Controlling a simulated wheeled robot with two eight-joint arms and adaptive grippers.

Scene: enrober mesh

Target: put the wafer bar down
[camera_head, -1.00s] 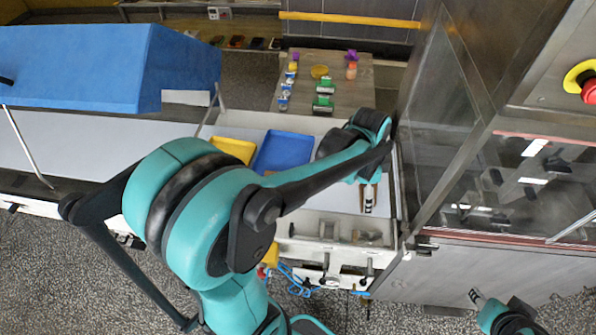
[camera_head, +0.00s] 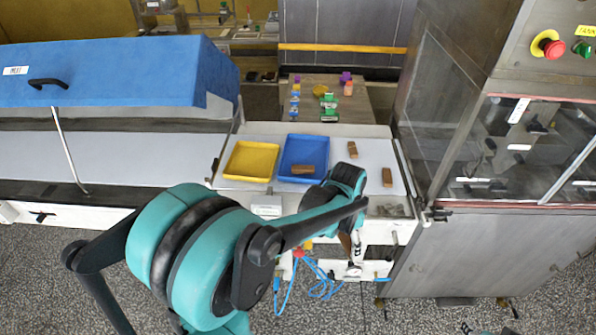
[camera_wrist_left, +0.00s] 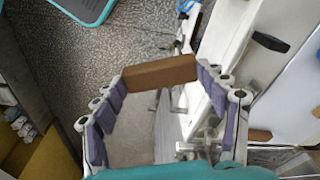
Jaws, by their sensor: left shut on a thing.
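My left gripper (camera_head: 355,264) is shut on a brown wafer bar. In the left wrist view the bar (camera_wrist_left: 160,73) lies crosswise between the fingertips (camera_wrist_left: 160,80), with grey speckled floor behind it. In the head view the gripper points down at the front side of the conveyor, and the held bar is hard to make out. Other brown bars lie on the pale belt (camera_head: 374,160): one at the back (camera_head: 352,149) and one at the right (camera_head: 387,177). Another bar (camera_head: 303,169) lies in the blue tray (camera_head: 284,158). At most a tip of my right gripper shows at the bottom edge.
A yellow tray (camera_head: 247,178) stands left of the blue one and looks empty. A blue hood (camera_head: 120,75) covers the belt's left part. A steel cabinet with clear windows (camera_head: 530,145) bounds the right. A table (camera_head: 365,108) with small items stands behind.

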